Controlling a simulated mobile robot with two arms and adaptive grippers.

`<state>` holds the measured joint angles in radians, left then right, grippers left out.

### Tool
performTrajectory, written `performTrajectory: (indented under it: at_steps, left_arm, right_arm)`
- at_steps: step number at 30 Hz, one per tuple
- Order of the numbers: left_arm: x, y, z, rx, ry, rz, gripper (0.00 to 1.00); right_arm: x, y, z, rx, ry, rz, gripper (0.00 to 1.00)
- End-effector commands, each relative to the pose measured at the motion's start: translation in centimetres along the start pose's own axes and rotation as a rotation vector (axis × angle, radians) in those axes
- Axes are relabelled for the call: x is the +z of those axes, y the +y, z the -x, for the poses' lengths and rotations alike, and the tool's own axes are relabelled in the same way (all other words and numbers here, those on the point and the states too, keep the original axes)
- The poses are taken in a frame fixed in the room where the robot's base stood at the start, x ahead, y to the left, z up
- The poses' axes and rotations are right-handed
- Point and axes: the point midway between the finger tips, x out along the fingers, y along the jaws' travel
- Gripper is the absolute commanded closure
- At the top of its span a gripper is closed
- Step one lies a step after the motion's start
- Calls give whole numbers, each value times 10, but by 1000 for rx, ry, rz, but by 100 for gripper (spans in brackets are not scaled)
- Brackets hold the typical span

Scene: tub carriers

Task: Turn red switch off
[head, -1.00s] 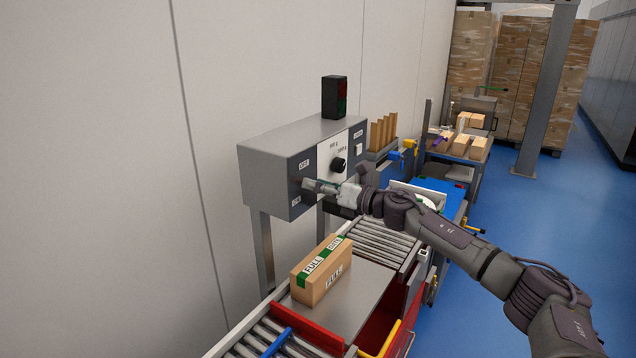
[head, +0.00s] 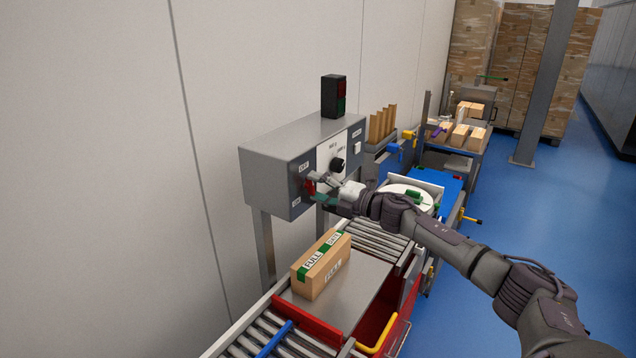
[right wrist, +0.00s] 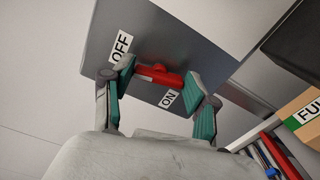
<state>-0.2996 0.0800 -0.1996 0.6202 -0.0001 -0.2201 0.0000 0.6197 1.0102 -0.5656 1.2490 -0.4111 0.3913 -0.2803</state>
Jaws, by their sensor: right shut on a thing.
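The red switch (head: 310,187) is on the dark front panel of the grey control box (head: 262,178), between a label above it and one below. In the right wrist view the red switch (right wrist: 158,73) lies between the OFF label (right wrist: 121,46) and the ON label (right wrist: 168,99). My right gripper (head: 317,186) is at the panel; its green-padded fingers also show in the right wrist view (right wrist: 162,80), shut on the two ends of the switch. In the head view the fingers partly cover the switch. My left gripper is not in view.
A black dial (head: 338,164) is on the white panel beside the switch. A signal light (head: 333,96) stands on the box. Below, a cardboard box (head: 321,264) marked FULL sits on a metal plate between roller sections. A white round plate (head: 407,193) is behind my arm.

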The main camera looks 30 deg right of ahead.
Motion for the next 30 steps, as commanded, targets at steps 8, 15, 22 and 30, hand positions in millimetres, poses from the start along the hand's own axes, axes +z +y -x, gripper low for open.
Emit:
performTrajectory:
  at_steps: [8, 15, 22, 30]
  left_arm:
    - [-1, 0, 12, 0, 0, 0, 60]
    - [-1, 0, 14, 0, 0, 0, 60]
    - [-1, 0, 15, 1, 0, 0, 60]
    - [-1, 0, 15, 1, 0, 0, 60]
  right_arm:
    - [2, 0, 0, -1, -5, -160, 77]
    - [2, -1, 0, 0, -4, -223, 77]
    - [1, -1, 0, 0, -4, -240, 77]
    - [1, -1, 0, 0, -4, -240, 77]
